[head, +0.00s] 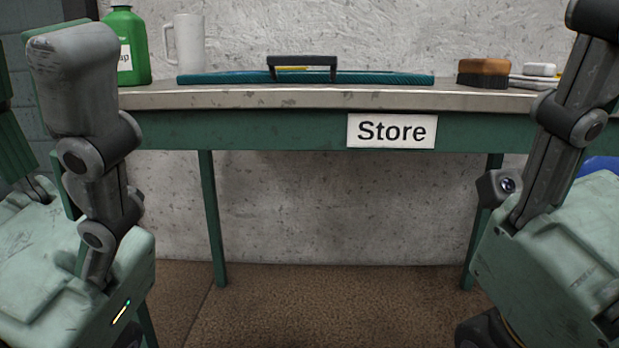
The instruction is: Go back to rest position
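My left gripper (80,120) is at the left edge, in front of the table, with a large grey finger pointing up. My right gripper (565,120) is at the right edge, also pointing up and partly cut off by the frame. Only part of each gripper's fingers shows, so I cannot tell how far apart they are. I see nothing held in either one. Both look apart from the things on the table.
A table (290,97) with a "Store" sign (392,131) stands ahead against a wall. On it are a green bottle (137,45), white mug (188,45), flat teal piece (225,77) with a black handle (302,61), brown brush (484,70) and white blocks (539,70). The middle floor is clear.

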